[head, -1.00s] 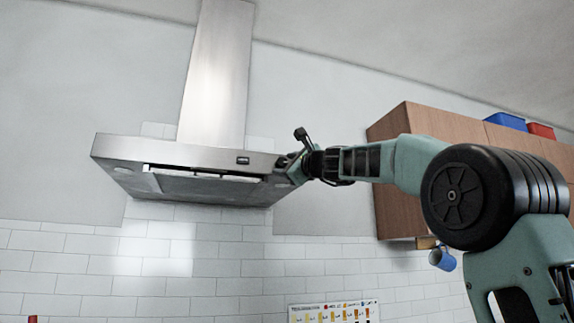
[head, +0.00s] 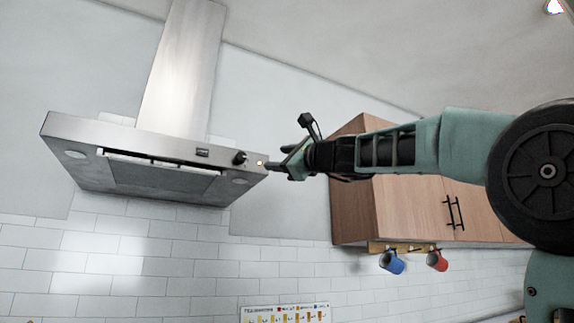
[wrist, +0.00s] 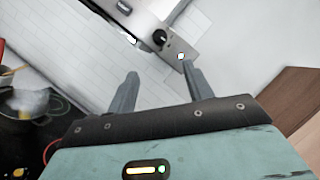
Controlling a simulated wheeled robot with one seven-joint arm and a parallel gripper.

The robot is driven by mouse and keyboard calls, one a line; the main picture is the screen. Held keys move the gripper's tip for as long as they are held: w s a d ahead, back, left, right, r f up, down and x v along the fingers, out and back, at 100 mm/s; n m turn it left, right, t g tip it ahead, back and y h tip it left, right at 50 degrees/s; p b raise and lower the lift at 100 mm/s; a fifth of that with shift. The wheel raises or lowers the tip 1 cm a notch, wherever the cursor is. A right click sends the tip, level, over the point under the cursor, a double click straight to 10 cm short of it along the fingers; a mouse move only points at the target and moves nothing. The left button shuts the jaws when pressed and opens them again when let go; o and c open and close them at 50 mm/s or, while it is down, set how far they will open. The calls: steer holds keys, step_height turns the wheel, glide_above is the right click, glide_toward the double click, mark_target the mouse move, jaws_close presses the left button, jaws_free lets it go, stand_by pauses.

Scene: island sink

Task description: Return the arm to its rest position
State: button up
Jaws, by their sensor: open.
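My gripper (head: 275,167) is at the right end of the range hood's front in the head view, with my arm stretched in from the right. In the wrist view its two fingers (wrist: 158,88) are spread apart with nothing between them. The steel range hood (head: 90,132) hangs on the wall at the left. Its black knob (head: 239,157) and a small lit button (head: 259,163) are on the front right, just left of the fingertips. The knob (wrist: 160,37) and button (wrist: 181,56) also show beyond the fingers in the wrist view. Whether a fingertip touches the hood is unclear.
A wooden wall cabinet (head: 390,215) is behind and below my forearm. A blue mug (head: 391,262) and a red mug (head: 437,261) hang under it. A stove (wrist: 35,125) with a pan is at the lower left of the wrist view. A chart (head: 285,313) is on the tiled wall.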

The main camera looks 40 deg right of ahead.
steer(key=shift+v, duration=1)
